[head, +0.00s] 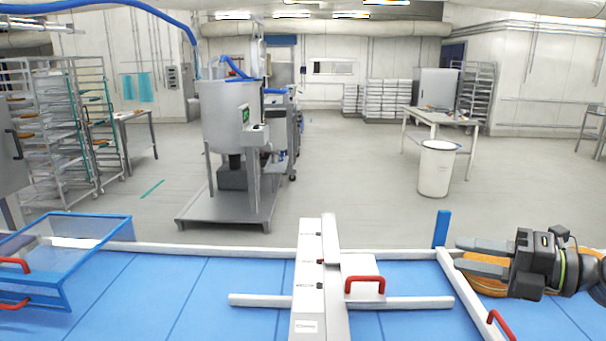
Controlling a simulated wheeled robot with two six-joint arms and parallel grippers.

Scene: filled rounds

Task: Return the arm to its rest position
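My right gripper (460,254) is at the right edge of the blue work surface, with its arm coming in from the right. Its two dark fingers point left and stand apart, with nothing visible between them. An orange round thing (488,288) shows below the gripper and is partly hidden by it. My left gripper and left arm are not in view.
A blue belt surface (230,285) spans the front, crossed by a white machine bar (308,270) with a red handle (365,285). A blue-framed clear guard (75,255) stands at left. A blue post (441,228) rises near the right gripper's fingertips.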

